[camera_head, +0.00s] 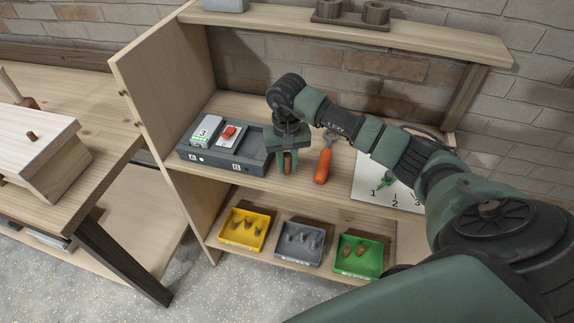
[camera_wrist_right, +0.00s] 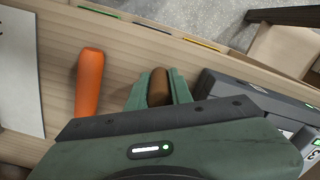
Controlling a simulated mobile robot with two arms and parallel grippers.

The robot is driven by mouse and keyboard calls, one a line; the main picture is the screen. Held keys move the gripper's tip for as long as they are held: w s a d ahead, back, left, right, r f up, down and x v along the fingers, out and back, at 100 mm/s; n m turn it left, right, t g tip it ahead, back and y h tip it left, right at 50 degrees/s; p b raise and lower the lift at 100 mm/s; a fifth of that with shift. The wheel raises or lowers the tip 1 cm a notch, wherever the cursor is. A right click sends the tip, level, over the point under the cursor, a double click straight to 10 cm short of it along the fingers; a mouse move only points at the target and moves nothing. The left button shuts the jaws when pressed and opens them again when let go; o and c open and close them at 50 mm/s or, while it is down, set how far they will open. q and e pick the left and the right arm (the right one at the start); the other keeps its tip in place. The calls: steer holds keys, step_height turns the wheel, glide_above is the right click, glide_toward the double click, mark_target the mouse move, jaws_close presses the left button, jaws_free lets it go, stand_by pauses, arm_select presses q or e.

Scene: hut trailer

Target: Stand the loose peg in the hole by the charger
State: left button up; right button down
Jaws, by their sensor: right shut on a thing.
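My right gripper (camera_head: 287,166) is shut on a brown wooden peg (camera_head: 287,162), which points down between the green fingers. In the right wrist view the rounded peg (camera_wrist_right: 159,86) shows between the fingers of the gripper (camera_wrist_right: 160,92). The grey charger (camera_head: 222,153) lies on the middle shelf just left of the gripper. It carries a lit unit marked 3 (camera_head: 204,131) and a unit with a red part (camera_head: 229,132). The charger's edge also shows in the wrist view (camera_wrist_right: 240,92). I cannot make out the hole by the charger. My left gripper is not in view.
An orange-handled tool (camera_head: 323,165) lies close right of the gripper. A numbered white sheet (camera_head: 365,185) lies farther right. Yellow (camera_head: 262,241), grey (camera_head: 276,262) and green (camera_head: 378,274) bins stand below. A wooden block (camera_head: 60,160) sits on the left bench.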

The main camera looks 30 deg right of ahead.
mark_target(287, 154)
steer(key=shift+f, duration=0.9)
steer(key=c, duration=1.3)
jaws_free()
steer(key=shift+o, duration=0.2)
steer(key=shift+r, duration=0.3)
step_height(287, 154, up, 11)
steer(key=b, duration=0.3)
steer(key=shift+f, duration=0.2)
steer(key=shift+r, duration=0.55)
